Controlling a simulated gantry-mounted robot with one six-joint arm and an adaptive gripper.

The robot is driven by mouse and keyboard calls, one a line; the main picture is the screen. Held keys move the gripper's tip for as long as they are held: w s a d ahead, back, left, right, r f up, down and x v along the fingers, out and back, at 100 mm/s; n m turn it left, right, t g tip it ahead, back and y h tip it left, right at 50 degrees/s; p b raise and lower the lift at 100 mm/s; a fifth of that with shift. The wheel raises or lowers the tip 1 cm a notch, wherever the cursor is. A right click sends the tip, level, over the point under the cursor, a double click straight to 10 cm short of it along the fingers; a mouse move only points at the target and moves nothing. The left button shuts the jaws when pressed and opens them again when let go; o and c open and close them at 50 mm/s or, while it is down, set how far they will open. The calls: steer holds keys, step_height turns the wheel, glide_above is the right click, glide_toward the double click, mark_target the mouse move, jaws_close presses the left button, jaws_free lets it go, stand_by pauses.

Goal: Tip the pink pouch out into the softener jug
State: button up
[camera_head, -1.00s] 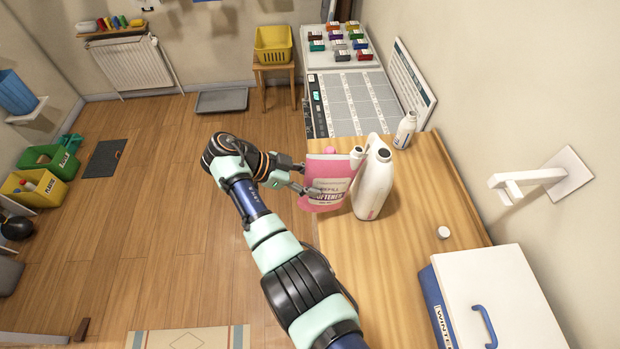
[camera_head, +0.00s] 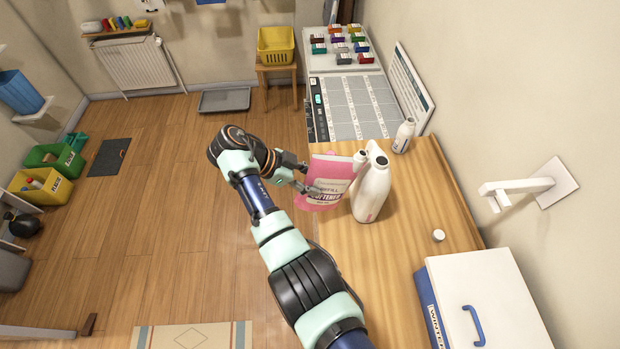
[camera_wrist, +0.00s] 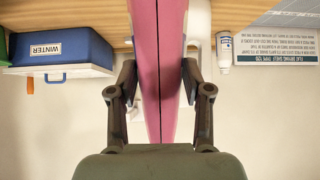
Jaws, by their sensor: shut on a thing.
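The pink pouch (camera_head: 328,171), printed with a softener refill label, is tilted over the left edge of the wooden worktop. My gripper (camera_head: 303,178) is shut on it from the left side. In the wrist view the pouch (camera_wrist: 160,30) appears edge-on between the two fingers (camera_wrist: 160,88). The pouch's pale spout (camera_head: 360,156) points toward the open mouth of the white softener jug (camera_head: 371,193), close beside it. The jug stands upright on the worktop. I cannot tell whether the spout is over the mouth or whether anything is flowing.
A loose white cap (camera_head: 438,235) lies on the wooden worktop (camera_head: 405,258). A blue and white box (camera_head: 490,300) is at the front right. A small white bottle (camera_head: 403,136) stands behind the jug. A white wall bracket (camera_head: 520,188) juts out at the right.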

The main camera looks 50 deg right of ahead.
mark_target(312, 160)
steer(key=shift+w+r+t+y+p, duration=0.1)
steer(key=shift+r+t+y+p, duration=0.2)
steer(key=shift+r+p, duration=1.4)
steer(key=shift+r+t+y+p, duration=0.7)
steer(key=shift+r+p, duration=0.95)
steer(key=shift+p, duration=0.95)
steer(key=shift+r+p, duration=0.2)
steer(key=shift+p, duration=0.15)
steer(key=shift+d+r, duration=0.1)
steer(key=shift+s+d+r+t+y+p, duration=0.1)
steer(key=shift+s+r+t+y+p, duration=0.15)
steer(key=shift+r+t+y+p, duration=0.6)
steer(key=shift+r+t+y+p, duration=0.3)
steer(key=shift+r+p, duration=0.85)
steer(key=shift+p, duration=1)
steer(key=shift+r+p, duration=0.15)
steer(key=shift+p, duration=0.2)
steer(key=shift+r+t+y+p, duration=0.35)
steer(key=shift+t+y+p, duration=0.3)
steer(key=shift+p, duration=0.15)
steer(key=shift+s+d+r+t+y+p, duration=0.1)
steer(key=shift+r+t+y+p, duration=0.2)
steer(key=shift+r+p, duration=0.55)
